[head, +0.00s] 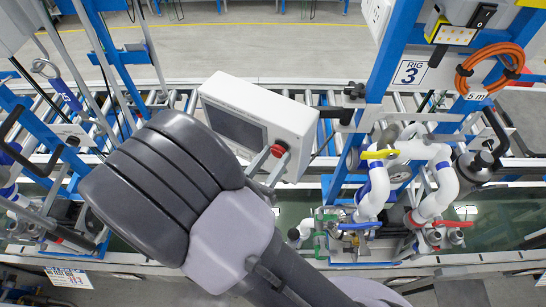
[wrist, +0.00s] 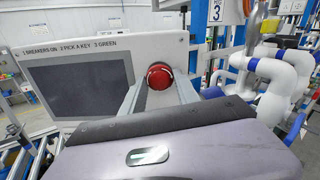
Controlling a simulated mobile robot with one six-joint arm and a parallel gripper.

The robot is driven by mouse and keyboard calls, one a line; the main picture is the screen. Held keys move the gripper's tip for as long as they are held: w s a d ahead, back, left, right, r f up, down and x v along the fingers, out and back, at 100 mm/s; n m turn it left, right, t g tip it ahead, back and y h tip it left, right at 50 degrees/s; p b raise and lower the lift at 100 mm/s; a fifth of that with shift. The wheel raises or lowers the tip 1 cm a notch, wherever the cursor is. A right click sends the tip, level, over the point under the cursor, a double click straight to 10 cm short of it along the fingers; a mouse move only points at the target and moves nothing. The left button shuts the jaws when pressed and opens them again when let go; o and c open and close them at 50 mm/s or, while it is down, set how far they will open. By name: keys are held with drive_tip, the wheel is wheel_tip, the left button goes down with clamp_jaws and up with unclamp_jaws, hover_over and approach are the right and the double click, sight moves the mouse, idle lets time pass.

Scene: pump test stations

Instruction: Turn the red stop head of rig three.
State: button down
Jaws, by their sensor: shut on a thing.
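The red stop head (head: 279,149) sits on the right part of the front of a white control box (head: 297,117) with a dark screen. The "RIG 3" sign (head: 410,72) hangs on the blue post to the right of the box. In the wrist view the red stop head (wrist: 160,76) shows white arrow marks and lies between my two fingers. My gripper (head: 267,158) is shut on the stop head, one finger on each side.
White pipes (head: 374,180) with yellow, blue and red valve handles stand close to the right. A coiled orange hose (head: 490,68) hangs on the right panel. A roller conveyor (head: 180,100) runs behind the box. A blue-framed rig stands at the left.

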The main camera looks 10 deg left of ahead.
drive_tip(key=shift+f+m+b, duration=0.1)
drive_tip(key=shift+m+b, duration=0.2)
drive_tip(key=shift+b, duration=0.05)
drive_tip(key=m+b, duration=0.3)
drive_tip(key=shift+f, duration=0.1)
drive_tip(key=shift+a+m+b, duration=0.1)
drive_tip(key=shift+m+b, duration=0.95)
drive_tip(key=shift+m, duration=0.05)
drive_tip(key=shift+r+m+b, duration=0.2)
drive_tip(key=shift+m+b, duration=0.35)
drive_tip(key=shift+m, duration=0.15)
drive_tip(key=shift+w, duration=0.1)
drive_tip(key=c, duration=0.9)
unclamp_jaws()
drive_tip(key=b+v, duration=0.1)
drive_tip(key=v, duration=1.6)
drive_tip(key=shift+s+b, duration=0.3)
drive_tip(key=shift+s, duration=0.05)
